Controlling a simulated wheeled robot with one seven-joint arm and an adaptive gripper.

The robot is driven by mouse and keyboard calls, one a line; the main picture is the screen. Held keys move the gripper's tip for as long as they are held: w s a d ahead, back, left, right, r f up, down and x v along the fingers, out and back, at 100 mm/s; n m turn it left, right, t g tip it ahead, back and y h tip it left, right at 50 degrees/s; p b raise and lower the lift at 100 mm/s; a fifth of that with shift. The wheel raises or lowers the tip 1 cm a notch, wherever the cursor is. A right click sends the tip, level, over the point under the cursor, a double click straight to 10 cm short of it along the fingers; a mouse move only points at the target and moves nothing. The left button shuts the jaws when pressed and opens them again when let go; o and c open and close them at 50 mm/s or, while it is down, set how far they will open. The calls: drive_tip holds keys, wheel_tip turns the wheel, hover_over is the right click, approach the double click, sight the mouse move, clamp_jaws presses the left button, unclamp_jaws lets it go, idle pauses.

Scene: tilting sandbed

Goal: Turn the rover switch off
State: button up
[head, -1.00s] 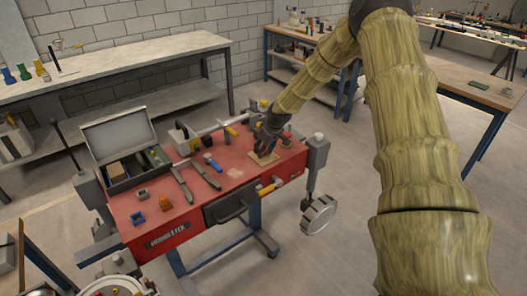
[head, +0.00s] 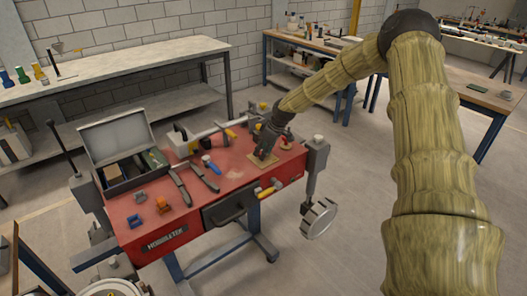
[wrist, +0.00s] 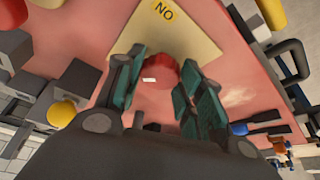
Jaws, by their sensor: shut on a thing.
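The switch is a tan square plate (head: 257,161) on the red rover top (head: 236,174), with a red ball-shaped knob (wrist: 160,73) visible in the wrist view. The plate (wrist: 172,27) carries a yellow label that reads as "NO" in that picture. My gripper (wrist: 162,78) is over the plate with its two teal-padded fingers on either side of the red knob, shut on it. In the head view my gripper (head: 264,153) points down at the plate and hides the knob. The lever's shaft under the knob is hidden.
An open grey case (head: 118,145) stands on the left of the rover top. Two dark-bladed tools (head: 204,178) and a blue-handled tool (head: 211,165) lie left of the plate.

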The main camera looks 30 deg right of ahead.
drive_tip(key=shift+d, duration=0.1)
drive_tip(key=o, duration=1)
drive_tip(key=shift+f, duration=0.1)
drive_tip(key=shift+v, duration=6)
